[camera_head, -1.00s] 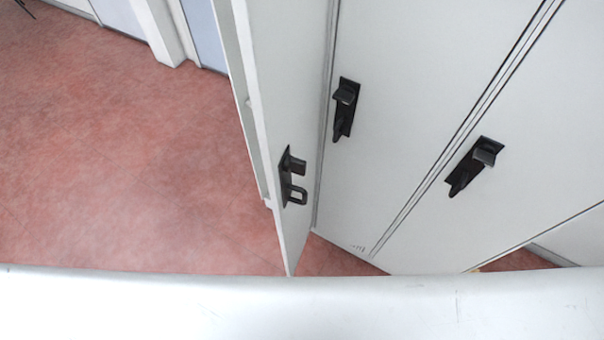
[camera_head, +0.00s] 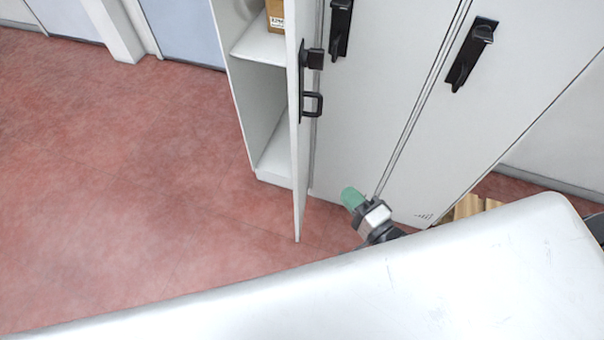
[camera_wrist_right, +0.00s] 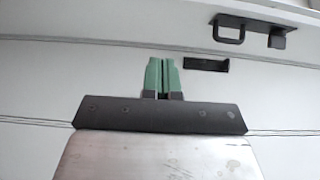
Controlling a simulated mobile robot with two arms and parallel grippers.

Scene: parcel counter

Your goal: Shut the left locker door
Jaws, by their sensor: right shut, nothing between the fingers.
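The left locker door (camera_head: 298,175) stands open, seen nearly edge-on in the head view. Its black latch and loop handle (camera_head: 311,92) are on the side facing right. The handle also shows at the top right of the right wrist view (camera_wrist_right: 250,28). My right gripper (camera_head: 352,197) has green fingertips and is right of the door's lower end, apart from it in the picture. In the right wrist view its fingertips (camera_wrist_right: 162,74) are together with nothing between them. My left gripper is not in view.
The open compartment has a shelf (camera_head: 262,45) with a cardboard box (camera_head: 275,14) on it. Other locker doors (camera_head: 385,95) to the right are shut, with black handles. A wooden object (camera_head: 468,206) is low at the right. Red floor (camera_head: 130,180) left of the door is clear.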

